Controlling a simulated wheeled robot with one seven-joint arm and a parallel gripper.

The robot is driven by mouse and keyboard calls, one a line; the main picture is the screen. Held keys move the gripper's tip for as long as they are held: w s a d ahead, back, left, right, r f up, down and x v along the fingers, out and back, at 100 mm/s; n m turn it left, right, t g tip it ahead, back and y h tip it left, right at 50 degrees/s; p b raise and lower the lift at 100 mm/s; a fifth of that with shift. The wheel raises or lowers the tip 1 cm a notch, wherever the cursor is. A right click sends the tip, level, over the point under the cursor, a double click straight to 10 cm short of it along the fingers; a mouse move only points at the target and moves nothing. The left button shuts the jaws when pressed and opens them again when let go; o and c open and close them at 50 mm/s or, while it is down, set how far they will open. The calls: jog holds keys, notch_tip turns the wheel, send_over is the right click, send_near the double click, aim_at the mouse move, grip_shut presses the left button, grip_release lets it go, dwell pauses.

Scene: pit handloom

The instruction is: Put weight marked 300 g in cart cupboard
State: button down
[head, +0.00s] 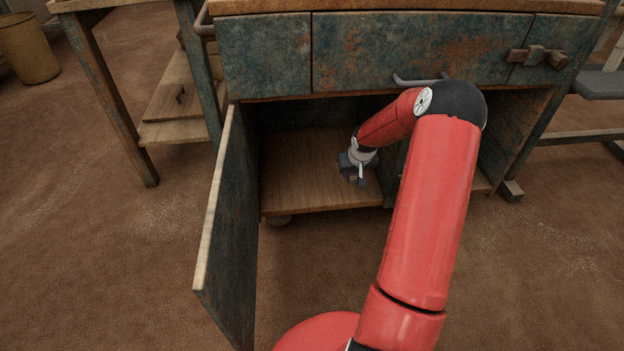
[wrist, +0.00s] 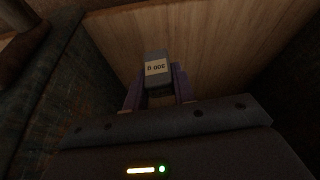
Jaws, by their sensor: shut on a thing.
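The weight (wrist: 157,58) is a grey block with a pale label that reads 300 g, upside down in the wrist view. My gripper (wrist: 158,86) is shut on it, with a purple-grey finger on each side. In the head view my gripper (head: 359,174) is inside the open cart cupboard (head: 300,172), low over its wooden floor. I cannot tell whether the weight touches the floor. The weight is hard to make out in the head view. My arm hides the right part of the cupboard.
The cupboard door (head: 230,235) stands open at the left, swung out toward me. Drawer fronts (head: 410,50) run above the opening. The wooden floor left of my gripper is bare. A wooden frame with a shelf (head: 178,95) stands left, and a bucket (head: 28,48) far left.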

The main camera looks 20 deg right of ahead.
jog(key=w+a+m+b, duration=0.1)
jog(key=w+a+b, duration=0.1)
jog(key=w+a, duration=0.8)
notch_tip(320, 180, down, 9)
jog(key=shift+s+d+r+b, duration=0.1)
jog(key=shift+d+b, duration=0.05)
jog(key=shift+b, duration=0.75)
jog(key=c, duration=1.1)
grip_release()
jog(key=shift+f, duration=0.2)
jog(key=shift+c, duration=0.2)
